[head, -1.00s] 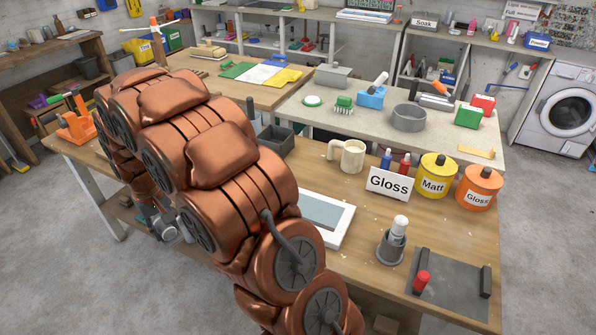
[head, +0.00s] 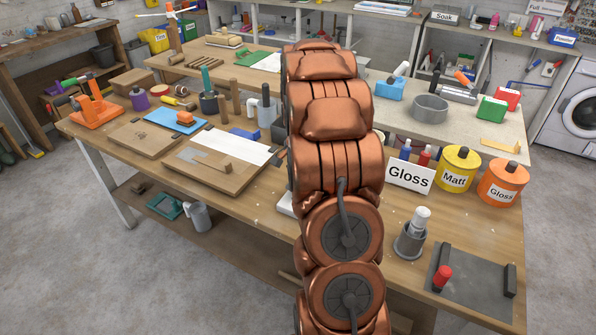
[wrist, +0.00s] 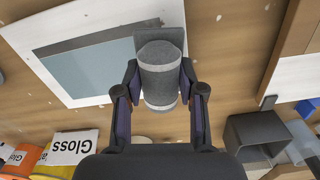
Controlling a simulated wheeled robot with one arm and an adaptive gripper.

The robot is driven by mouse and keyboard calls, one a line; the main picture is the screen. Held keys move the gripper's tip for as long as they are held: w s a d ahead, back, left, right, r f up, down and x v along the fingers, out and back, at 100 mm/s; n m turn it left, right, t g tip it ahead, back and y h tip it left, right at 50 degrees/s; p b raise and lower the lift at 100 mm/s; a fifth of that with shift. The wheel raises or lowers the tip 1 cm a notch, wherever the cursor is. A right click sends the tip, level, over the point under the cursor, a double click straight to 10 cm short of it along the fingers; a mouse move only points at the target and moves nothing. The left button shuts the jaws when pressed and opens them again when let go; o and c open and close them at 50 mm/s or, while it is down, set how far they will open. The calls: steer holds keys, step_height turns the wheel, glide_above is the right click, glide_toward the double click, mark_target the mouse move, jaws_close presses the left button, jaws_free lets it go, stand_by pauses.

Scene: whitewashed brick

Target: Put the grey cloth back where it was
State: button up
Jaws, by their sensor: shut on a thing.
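My gripper (wrist: 160,78) shows in the wrist view, its two dark fingers shut on a grey roll with lighter bands, which looks like the grey cloth (wrist: 160,52) rolled up. The roll is over the wooden bench (wrist: 225,30), beside a white-framed grey panel (wrist: 110,65). A flat dark grey piece (wrist: 168,34) shows just beyond the roll; I cannot tell whether they touch. I cannot tell how high the roll is. In the head view, my arm hides the gripper and cloth.
A dark open box (wrist: 260,128) stands at lower right in the wrist view. In the head view, the Gloss sign (head: 410,176), yellow Matt tin (head: 455,170) and orange Gloss tin (head: 502,185) stand right of my arm. Boards (head: 222,160) and tools crowd the left.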

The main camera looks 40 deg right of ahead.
steer(key=s+d+m, duration=0.2)
steer(key=d, duration=0.1)
steer(key=s+d, duration=0.1)
steer(key=shift+s+d+f+m, duration=0.25)
steer(key=shift+d+f+m, duration=0.1)
steer(key=shift+f+m, duration=0.05)
steer(key=w+d+p, duration=0.1)
steer(key=w, duration=0.2)
steer(key=w+d+p, duration=0.1)
steer(key=w+d, duration=0.1)
steer(key=w, duration=0.2)
steer(key=w+d+f+p, duration=0.1)
steer(key=w, duration=0.3)
steer(key=shift+d+p, duration=0.2)
steer(key=shift+p, duration=0.1)
steer(key=shift+w+d+f+p, duration=0.1)
steer(key=shift+w+d+p, duration=0.15)
steer(key=shift+w, duration=0.35)
steer(key=shift+w+d+f+p, duration=0.1)
steer(key=shift+w+d+p, duration=0.1)
steer(key=shift+w, duration=0.45)
steer(key=shift+w+d+f+p, duration=0.1)
steer(key=shift+w+d+p, duration=0.15)
steer(key=shift+w, duration=0.35)
step_height(320, 180, down, 3)
steer(key=shift+r+p, duration=0.2)
steer(key=shift+p, duration=0.8)
steer(key=shift+f, duration=0.4)
steer(key=shift+f, duration=0.15)
steer(key=o, duration=1.2)
